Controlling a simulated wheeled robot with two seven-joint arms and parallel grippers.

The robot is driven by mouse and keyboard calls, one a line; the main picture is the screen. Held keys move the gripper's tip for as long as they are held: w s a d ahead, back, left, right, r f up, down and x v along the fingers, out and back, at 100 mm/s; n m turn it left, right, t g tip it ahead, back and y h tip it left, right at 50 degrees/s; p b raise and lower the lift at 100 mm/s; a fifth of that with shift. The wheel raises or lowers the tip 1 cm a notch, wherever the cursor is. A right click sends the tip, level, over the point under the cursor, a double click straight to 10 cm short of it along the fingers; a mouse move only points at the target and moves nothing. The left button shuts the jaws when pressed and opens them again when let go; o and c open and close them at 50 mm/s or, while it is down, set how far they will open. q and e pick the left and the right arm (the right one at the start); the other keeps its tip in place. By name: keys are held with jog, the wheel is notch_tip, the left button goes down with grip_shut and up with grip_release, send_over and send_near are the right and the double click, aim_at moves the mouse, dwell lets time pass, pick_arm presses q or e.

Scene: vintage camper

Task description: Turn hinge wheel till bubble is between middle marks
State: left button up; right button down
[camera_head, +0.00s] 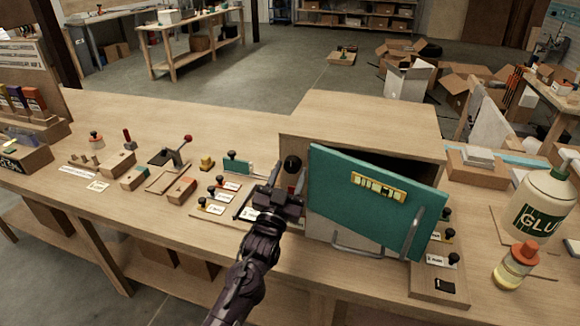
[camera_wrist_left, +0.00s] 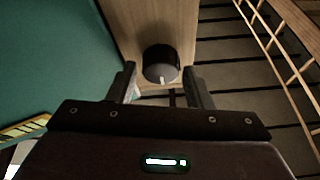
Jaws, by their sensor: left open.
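A wooden cabinet (camera_head: 360,120) stands on the workbench with its teal door (camera_head: 350,215) swung partly open. A yellow level (camera_head: 378,187) is fixed to the door and slopes down to the right in the picture; its bubble is too small to place against the marks. The black hinge wheel (camera_head: 291,163) is at the door's left side. In the left wrist view the black wheel (camera_wrist_left: 161,62) with a pale mark sits just ahead of the fingertips, roughly centred. My left gripper (camera_head: 272,190) is open and empty. Whether a finger touches the wheel is unclear. My right gripper is out of view.
Several small levers, knobs and blocks lie left of the cabinet, including a red-knobbed lever (camera_head: 187,139). A glue bottle (camera_head: 541,205) and an orange-capped jar (camera_head: 516,264) stand to the right. The bench (camera_head: 130,225) is bare along its front left.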

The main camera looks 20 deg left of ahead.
pick_arm(q)
jog(key=shift+w+r, duration=0.2)
jog(key=shift+w, duration=0.2)
jog(key=shift+c, duration=0.5)
jog(key=c, duration=0.6)
jog(key=shift+m, duration=0.3)
jog(key=m+h, duration=0.2)
jog(key=m, duration=0.1)
jog(key=m+g+h, duration=0.1)
jog(key=m, duration=0.3)
jog(key=shift+a+h, duration=0.15)
jog(key=shift+h, duration=0.25)
jog(key=m+g+h, duration=0.1)
jog(key=m, duration=0.3)
jog(key=m+g+h, duration=0.1)
jog(key=m, duration=0.3)
jog(key=shift+a+g+b, duration=0.1)
jog(key=shift+g+b, duration=0.2)
jog(key=shift+b, duration=0.05)
